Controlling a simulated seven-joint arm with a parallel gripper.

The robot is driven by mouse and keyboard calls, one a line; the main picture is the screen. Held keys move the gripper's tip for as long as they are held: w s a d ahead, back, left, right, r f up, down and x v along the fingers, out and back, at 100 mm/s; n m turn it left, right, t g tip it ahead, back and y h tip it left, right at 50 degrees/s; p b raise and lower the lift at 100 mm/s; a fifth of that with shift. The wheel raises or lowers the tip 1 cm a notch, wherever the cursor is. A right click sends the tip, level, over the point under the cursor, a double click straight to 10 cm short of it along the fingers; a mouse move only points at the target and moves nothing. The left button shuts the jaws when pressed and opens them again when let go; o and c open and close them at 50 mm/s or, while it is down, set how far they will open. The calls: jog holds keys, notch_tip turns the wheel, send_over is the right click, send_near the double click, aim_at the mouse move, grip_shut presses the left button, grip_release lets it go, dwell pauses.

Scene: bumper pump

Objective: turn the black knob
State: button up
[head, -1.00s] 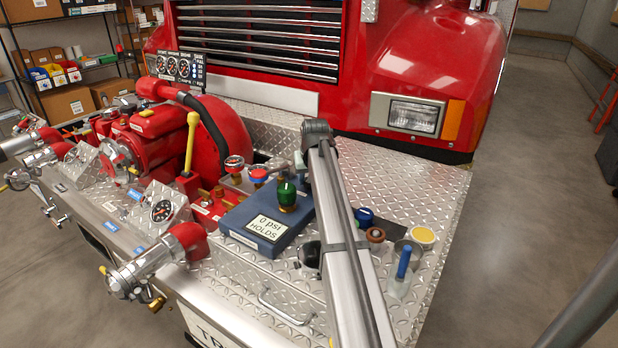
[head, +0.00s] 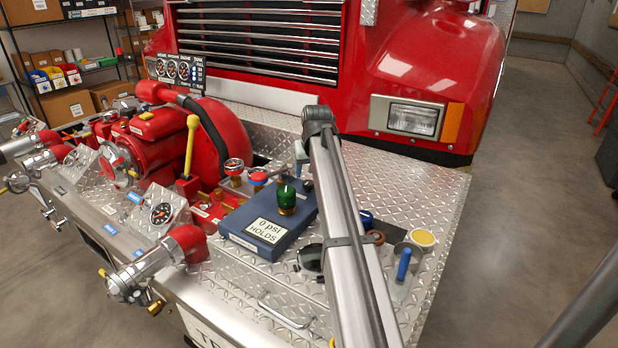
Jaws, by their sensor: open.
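My arm reaches up from the bottom of the head view and bends over the deck. My gripper (head: 305,183) shows only in small part beside the arm, just behind the blue box (head: 250,243); it is open and nothing shows in its grasp. A small dark part (head: 279,167) sits by the valve tops, left of my gripper; I cannot tell whether it is the black knob. A black round object (head: 310,259) lies on the deck in front of the box, partly hidden by my arm.
A green-topped fitting (head: 287,198) stands on the box. A blue-handled tool (head: 404,263) and a yellow-lidded tin (head: 423,238) sit right of my arm. The rear deck is clear.

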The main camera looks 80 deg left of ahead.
jog(key=v, duration=0.8)
jog(key=shift+s, duration=0.1)
dwell(0.3)
